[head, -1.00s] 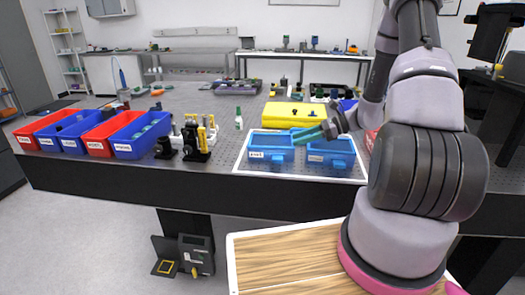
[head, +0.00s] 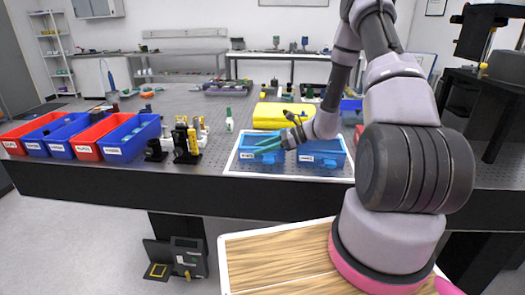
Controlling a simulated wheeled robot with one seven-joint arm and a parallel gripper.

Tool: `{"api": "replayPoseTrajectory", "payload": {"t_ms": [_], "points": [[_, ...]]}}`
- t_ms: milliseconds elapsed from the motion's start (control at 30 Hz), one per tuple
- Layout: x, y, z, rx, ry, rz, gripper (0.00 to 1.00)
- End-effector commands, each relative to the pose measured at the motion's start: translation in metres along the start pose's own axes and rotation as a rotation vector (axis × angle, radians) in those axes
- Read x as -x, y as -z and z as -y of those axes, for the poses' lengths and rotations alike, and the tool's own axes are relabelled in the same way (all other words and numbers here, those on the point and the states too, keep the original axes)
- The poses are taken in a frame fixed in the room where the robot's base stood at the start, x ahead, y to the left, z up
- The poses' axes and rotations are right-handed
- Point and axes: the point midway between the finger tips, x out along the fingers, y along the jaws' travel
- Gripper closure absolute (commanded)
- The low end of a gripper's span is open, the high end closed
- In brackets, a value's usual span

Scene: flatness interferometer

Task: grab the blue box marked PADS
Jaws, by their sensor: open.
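Two light-blue boxes stand side by side on a white-rimmed tray (head: 229,168) on the dark table. The left box (head: 262,157) and the right box (head: 333,157) each carry a small white label at the front, too small to read with certainty, so I cannot tell which says PADS. My gripper (head: 268,146) is open, its teal fingers pointing left over the left box and hiding part of its top. I cannot tell whether the fingers touch the box. Nothing shows between them.
Red and darker blue labelled bins (head: 97,136) stand in a row at the table's left. Black and yellow posts (head: 187,142) stand between the bins and tray. A yellow case (head: 281,114) lies behind the tray, and a small green-white bottle (head: 229,120) stands left of it.

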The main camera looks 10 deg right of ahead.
Motion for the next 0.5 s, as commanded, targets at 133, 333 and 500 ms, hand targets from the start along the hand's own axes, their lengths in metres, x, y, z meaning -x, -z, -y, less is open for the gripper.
{"api": "replayPoseTrajectory", "payload": {"t_ms": [133,333,500], "points": [[0.0002,0.0000,0.0001,0.000,0.000,0.000,0.50],[0.0005,0.0000,0.0001,0.000,0.000,0.000,1.00],[0.0006,0.0001,0.0001,0.000,0.000,0.000,1.00]]}}
